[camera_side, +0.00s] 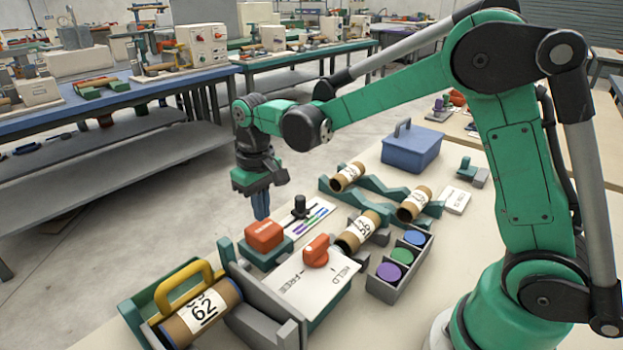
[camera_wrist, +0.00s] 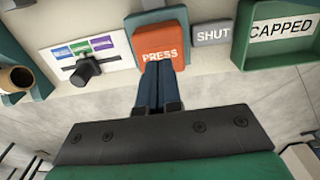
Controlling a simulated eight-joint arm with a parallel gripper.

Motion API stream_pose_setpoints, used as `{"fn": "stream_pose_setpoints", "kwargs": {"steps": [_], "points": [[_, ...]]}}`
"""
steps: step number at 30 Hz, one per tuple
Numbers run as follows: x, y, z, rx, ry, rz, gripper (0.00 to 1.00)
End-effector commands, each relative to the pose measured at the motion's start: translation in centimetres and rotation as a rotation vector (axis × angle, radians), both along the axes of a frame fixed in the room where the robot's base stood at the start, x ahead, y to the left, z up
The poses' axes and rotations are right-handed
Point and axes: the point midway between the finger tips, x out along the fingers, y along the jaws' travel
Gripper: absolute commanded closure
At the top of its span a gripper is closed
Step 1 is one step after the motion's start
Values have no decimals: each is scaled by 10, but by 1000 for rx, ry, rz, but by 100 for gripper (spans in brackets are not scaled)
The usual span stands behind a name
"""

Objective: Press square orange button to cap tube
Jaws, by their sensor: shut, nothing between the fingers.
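The square orange button (camera_side: 265,235), marked PRESS in the wrist view (camera_wrist: 160,38), sits on a teal base (camera_side: 266,254). My gripper (camera_side: 262,216) is shut and empty, its blue fingers pointing down at the button. In the wrist view the fingertips (camera_wrist: 159,68) overlap the button's near edge; I cannot tell whether they touch it. A brown tube marked 62 (camera_side: 203,312) lies in a teal tray with a yellow handle (camera_side: 180,285) at front left. Another brown tube (camera_side: 357,232) lies beside the orange knob. The wrist view shows a SHUT block (camera_wrist: 212,34) and a CAPPED label (camera_wrist: 282,29).
An orange knob (camera_side: 316,250) stands on a white FREE/HELD plate (camera_side: 318,283). A black slider (camera_side: 300,207) is behind the button. A grey rack (camera_side: 379,290) holds purple, green and blue discs. Two more tubes rest on teal cradles (camera_side: 372,184). A blue box (camera_side: 411,148) stands farther back.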

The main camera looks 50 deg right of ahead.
Motion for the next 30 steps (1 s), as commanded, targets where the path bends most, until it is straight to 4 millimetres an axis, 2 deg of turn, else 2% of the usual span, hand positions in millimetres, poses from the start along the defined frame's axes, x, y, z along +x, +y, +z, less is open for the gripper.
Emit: {"fn": "stream_pose_setpoints", "kwargs": {"steps": [30], "points": [[0, 0, -29, 0, 0, 0, 100]]}}
